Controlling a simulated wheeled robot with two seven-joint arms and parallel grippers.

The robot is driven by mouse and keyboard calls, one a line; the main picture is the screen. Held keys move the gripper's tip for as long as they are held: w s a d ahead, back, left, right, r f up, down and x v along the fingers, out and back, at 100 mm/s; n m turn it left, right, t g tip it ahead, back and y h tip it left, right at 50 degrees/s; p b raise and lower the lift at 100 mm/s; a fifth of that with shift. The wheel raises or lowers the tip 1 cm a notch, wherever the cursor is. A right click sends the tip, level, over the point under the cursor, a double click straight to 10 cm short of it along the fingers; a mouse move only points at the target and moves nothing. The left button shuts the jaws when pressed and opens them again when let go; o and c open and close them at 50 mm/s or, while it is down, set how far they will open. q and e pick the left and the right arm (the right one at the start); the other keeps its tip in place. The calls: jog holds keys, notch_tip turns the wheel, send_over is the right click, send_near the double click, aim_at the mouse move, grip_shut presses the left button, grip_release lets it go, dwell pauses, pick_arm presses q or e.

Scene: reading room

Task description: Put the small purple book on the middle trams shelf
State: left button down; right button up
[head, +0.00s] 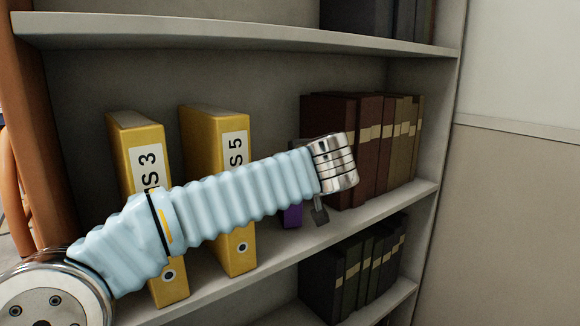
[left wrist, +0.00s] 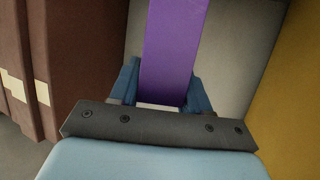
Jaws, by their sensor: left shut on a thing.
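The small purple book (head: 292,216) shows only as a small patch behind my left wrist in the head view, between the yellow binder marked 5 and the brown books. In the left wrist view the purple book (left wrist: 180,50) stands between the two blue fingers of my left gripper (left wrist: 160,88), which is shut on it. My left arm hides most of the book and gripper in the head view. The book is at the middle shelf (head: 385,203); I cannot tell whether its bottom touches the board. My right gripper is not in view.
Yellow binders (head: 217,135) stand left of the book, partly behind my arm. Brown books (head: 370,125) stand close on its right. Dark green books (head: 345,275) fill part of the shelf below. An upper shelf board (head: 240,33) runs above my arm.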

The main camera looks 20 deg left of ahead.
pick_arm(q)
jog(key=shift+f, duration=0.3)
jog(key=shift+c, duration=2.3)
grip_release()
jog(key=shift+f, duration=0.1)
jog(key=shift+s+d, duration=0.1)
